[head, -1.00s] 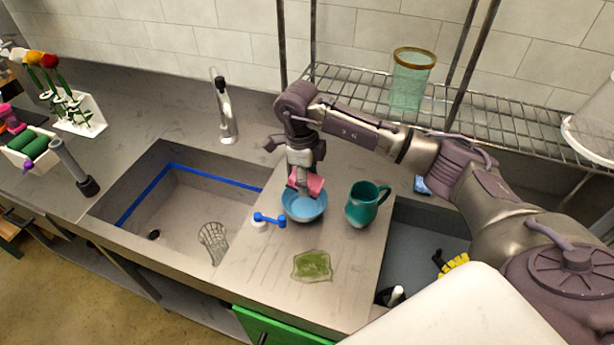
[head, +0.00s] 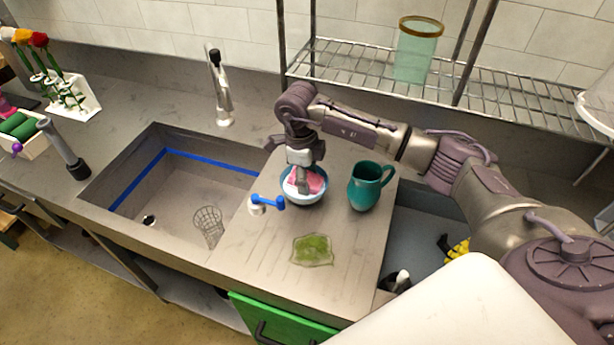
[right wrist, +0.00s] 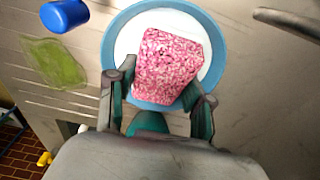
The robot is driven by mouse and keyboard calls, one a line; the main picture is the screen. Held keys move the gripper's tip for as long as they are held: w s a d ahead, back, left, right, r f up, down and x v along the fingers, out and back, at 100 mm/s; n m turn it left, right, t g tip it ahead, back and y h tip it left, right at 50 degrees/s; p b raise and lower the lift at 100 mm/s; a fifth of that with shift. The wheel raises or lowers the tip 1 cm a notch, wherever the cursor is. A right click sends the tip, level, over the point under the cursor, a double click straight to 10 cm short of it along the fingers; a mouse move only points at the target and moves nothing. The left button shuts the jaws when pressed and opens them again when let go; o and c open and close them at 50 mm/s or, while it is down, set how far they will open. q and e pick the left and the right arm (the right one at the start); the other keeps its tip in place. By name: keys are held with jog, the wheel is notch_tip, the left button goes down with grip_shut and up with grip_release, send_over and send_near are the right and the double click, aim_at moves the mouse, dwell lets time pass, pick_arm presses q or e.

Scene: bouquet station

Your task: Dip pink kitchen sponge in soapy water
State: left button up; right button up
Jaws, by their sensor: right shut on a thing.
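The pink sponge (head: 313,181) is down inside the blue bowl (head: 289,194), which holds whitish liquid. In the right wrist view the speckled pink sponge (right wrist: 168,66) lies over the white liquid inside the rim of the blue bowl (right wrist: 112,40). My right gripper (head: 303,184) points down into the bowl, shut on the sponge. In the right wrist view its two fingers (right wrist: 160,95) are at the sponge's near end, one on each side. How deep the sponge sits in the liquid is unclear. My left gripper is not in view.
A teal pitcher (head: 364,187) stands close right of the bowl. The sink (head: 180,185) opens at the left, with a wire basket (head: 208,226). A wire shelf (head: 380,75) stands behind.

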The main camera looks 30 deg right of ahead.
dwell(0.3)
jog(key=shift+r+p, duration=2.1)
jog(key=shift+r, duration=1.5)
notch_tip(320, 180, up, 4)
jog(key=shift+p, duration=1.05)
jog(key=s+a+n+b, duration=0.1)
jog(key=s+a+n, duration=0.1)
jog(key=s+n, duration=0.3)
jog(key=s+a+n+t+b, duration=0.1)
jog(key=s+n, duration=0.4)
jog(key=n, duration=0.8)
jog(key=s+a+n+b, duration=0.2)
jog(key=s+a+n, duration=0.2)
jog(key=n, duration=0.5)
jog(key=shift+s+a+f+t+y, duration=0.15)
jog(key=shift+s+y, duration=0.05)
jog(key=shift+s, duration=0.2)
jog(key=shift+s+a+f+t+y, duration=0.1)
jog(key=shift+s+a+t+y, duration=0.1)
jog(key=shift+s, duration=0.15)
